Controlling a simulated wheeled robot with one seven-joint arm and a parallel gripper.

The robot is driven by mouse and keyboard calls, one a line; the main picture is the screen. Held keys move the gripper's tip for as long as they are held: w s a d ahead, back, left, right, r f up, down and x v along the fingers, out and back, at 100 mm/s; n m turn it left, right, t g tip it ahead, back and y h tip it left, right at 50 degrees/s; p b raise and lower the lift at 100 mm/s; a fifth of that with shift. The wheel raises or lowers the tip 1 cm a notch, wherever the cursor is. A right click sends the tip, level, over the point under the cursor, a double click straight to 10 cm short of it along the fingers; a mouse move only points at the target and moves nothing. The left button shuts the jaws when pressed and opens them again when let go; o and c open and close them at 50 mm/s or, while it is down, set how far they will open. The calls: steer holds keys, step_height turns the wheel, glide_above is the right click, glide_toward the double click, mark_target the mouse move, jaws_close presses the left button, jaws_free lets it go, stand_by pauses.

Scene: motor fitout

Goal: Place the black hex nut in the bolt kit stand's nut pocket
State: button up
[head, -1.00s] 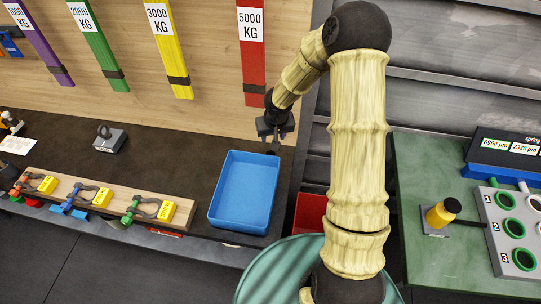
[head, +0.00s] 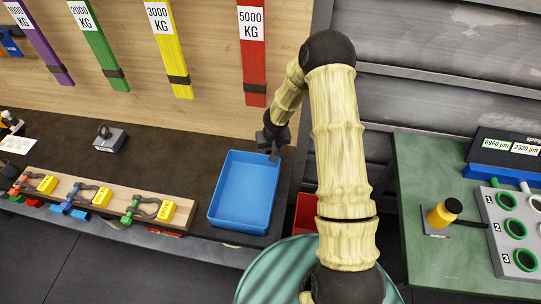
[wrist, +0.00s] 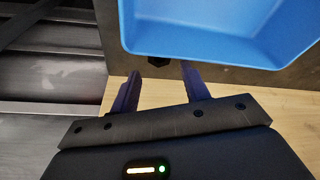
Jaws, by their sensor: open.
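A small black piece (wrist: 158,62), apparently the black hex nut, shows in the wrist view. It lies on the dark bench surface beside the blue tray's edge, between and just beyond my fingertips. My gripper (wrist: 160,71) is open and empty, its two fingers apart on either side of the nut's line. In the head view my gripper (head: 271,146) is at the far right corner of the blue tray, and the nut is not visible there. I cannot make out a bolt kit stand or nut pocket in either view.
The blue tray (head: 214,208) looks empty and stands on the dark bench (head: 180,160). A wooden board (head: 60,185) with shackles and yellow tags lies to its left. A red bin (head: 305,213) is to its right. A green table (head: 425,180) carries a numbered grey panel (head: 497,238).

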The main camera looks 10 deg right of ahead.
steer(key=x, duration=0.5)
steer(key=shift+f, duration=0.2)
steer(key=c, duration=0.9)
steer(key=shift+c, duration=0.2)
steer(key=shift+d+r, duration=0.1)
steer(key=shift+r, duration=0.05)
